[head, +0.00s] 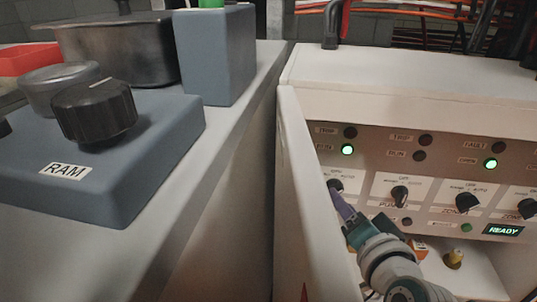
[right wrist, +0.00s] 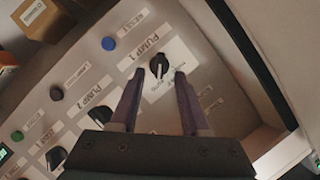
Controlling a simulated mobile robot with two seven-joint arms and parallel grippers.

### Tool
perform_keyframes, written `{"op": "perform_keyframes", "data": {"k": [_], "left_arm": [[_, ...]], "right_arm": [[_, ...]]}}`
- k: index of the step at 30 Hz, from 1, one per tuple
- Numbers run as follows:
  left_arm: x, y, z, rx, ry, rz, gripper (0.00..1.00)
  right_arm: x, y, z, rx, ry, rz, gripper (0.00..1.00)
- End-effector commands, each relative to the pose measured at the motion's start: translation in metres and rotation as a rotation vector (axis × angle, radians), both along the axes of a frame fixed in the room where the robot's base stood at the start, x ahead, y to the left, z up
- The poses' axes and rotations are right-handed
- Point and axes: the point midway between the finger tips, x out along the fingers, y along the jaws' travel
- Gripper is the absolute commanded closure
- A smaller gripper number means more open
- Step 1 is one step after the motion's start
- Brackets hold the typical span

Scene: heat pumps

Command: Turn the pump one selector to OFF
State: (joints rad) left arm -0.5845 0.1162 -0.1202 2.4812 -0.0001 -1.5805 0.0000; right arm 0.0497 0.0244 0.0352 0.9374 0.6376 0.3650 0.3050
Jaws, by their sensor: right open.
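The pump one selector (right wrist: 159,66) is a black knob on a white plate beside the "PUMP 1" label in the right wrist view. A pale mark shows on its lower part; the small position words are too blurred to read surely. In the head view this selector (head: 336,185) is at the panel's left end, partly covered by my gripper. My right gripper (right wrist: 158,78) is open, its two purple fingers apart with the knob between and just beyond their tips in the picture. I cannot tell whether they touch it. In the head view the gripper (head: 341,203) is at the panel's left. My left gripper is out of view.
More black selectors (head: 399,196) line the panel to the right, with indicator lamps (head: 491,163) above and a READY display (head: 503,230). The open cabinet's side wall (head: 307,200) stands close left of my gripper. A blue RAM box (head: 120,180) sits on the left counter.

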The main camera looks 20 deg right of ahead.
Motion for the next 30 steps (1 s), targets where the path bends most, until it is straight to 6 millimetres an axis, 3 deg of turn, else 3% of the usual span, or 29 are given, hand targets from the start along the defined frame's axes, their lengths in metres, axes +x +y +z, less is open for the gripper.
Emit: {"op": "perform_keyframes", "data": {"k": [1,6,17,30], "left_arm": [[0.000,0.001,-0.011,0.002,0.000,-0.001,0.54],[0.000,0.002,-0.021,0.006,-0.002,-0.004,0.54],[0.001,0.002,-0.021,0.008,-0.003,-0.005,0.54],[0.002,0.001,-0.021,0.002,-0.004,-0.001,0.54]], "right_arm": [[0.010,-0.003,-0.007,-0.001,-0.003,-0.001,0.54],[0.028,-0.008,-0.011,0.000,0.000,0.000,0.54],[0.033,-0.009,-0.010,0.000,0.001,0.001,0.54],[0.033,-0.009,-0.010,0.000,0.001,0.001,1.00]]}}
